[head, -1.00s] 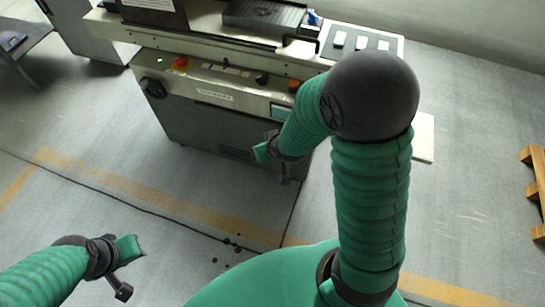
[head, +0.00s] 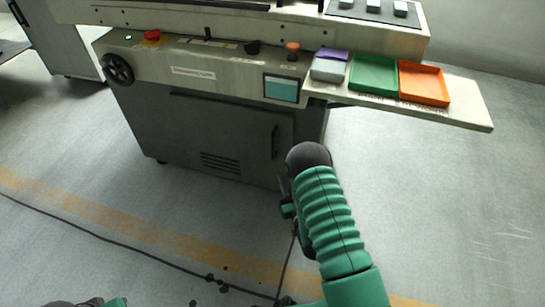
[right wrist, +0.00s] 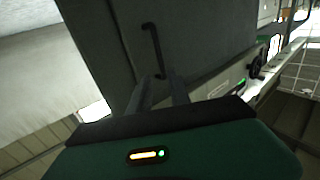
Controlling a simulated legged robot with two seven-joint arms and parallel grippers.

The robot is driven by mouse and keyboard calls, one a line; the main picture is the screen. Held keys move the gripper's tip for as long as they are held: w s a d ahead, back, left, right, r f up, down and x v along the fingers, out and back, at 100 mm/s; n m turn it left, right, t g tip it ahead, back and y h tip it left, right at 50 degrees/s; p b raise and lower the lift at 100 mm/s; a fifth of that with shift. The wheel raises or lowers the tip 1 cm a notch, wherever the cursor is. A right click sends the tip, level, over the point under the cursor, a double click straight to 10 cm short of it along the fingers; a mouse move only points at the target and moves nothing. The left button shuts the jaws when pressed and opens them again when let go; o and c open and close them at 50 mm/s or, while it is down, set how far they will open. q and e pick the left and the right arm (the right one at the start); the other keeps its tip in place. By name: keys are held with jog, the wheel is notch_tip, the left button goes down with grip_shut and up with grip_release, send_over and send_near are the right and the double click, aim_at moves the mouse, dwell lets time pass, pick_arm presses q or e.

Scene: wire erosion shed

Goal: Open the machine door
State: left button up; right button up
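The machine door (head: 235,130) is a dark grey panel on the front of the machine's lower cabinet, and it looks closed. Its black vertical bar handle (head: 274,142) is near the door's right edge. The handle also shows in the right wrist view (right wrist: 153,48), just beyond my right fingertips (right wrist: 161,78). My right gripper (head: 287,208) is low in front of the cabinet, below the handle, partly hidden by its arm. Its two fingers stand apart with nothing between them. Only a bit of my left gripper (head: 116,302) shows at the bottom edge.
The control panel (head: 200,67) above the door carries a handwheel (head: 118,69), buttons and a small screen (head: 281,89). A side shelf (head: 470,108) holds a green tray (head: 373,75) and an orange tray (head: 424,83). The floor before the machine is mostly clear, with a cable (head: 120,243).

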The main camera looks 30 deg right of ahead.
aim_at(274, 147)
jog(key=b+x, duration=0.6)
jog(key=x, duration=1)
jog(key=shift+w+d+r, duration=0.1)
jog(key=shift+w, duration=0.15)
jog(key=shift+c, duration=0.2)
grip_shut()
